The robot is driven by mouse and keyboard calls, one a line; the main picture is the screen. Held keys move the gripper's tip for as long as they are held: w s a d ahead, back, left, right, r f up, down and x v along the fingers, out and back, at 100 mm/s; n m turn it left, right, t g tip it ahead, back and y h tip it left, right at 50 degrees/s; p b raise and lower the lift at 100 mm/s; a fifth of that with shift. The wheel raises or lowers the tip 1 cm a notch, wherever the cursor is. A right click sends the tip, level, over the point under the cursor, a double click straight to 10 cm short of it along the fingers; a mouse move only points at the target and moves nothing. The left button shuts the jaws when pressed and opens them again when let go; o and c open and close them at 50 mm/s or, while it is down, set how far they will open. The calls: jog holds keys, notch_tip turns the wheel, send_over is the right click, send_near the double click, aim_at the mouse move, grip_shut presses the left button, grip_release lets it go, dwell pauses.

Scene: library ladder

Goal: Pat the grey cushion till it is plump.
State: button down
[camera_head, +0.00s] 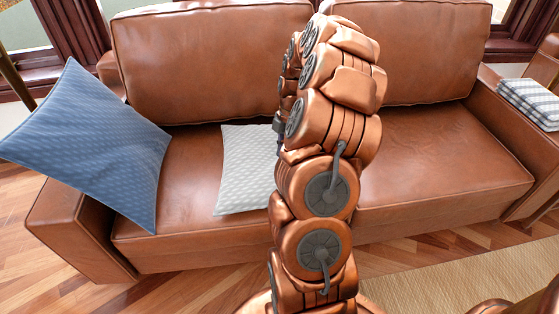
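A pale grey patterned cushion (245,170) lies on the sofa seat, left of the middle. Its right part is hidden behind my copper-coloured arm. My gripper (278,127) is mostly hidden behind my arm; only a small dark bit shows at the arm's left edge, over the cushion's upper right in the picture. I cannot tell whether it touches the cushion or whether its fingers are open or shut.
The brown leather sofa (440,160) fills the view. A larger blue cushion (100,145) leans at its left arm. A folded plaid cloth (530,100) lies on the right armrest. A beige rug (450,285) covers the wooden floor in front.

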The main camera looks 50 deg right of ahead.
jog(key=shift+f, duration=0.2)
dwell(0.3)
jog(key=shift+f, duration=0.8)
jog(key=shift+f+b, duration=0.15)
jog(key=shift+b, duration=0.2)
dwell(0.4)
notch_tip(320, 180, up, 9)
jog(key=p, duration=0.2)
jog(key=shift+p, duration=0.3)
dwell(1.0)
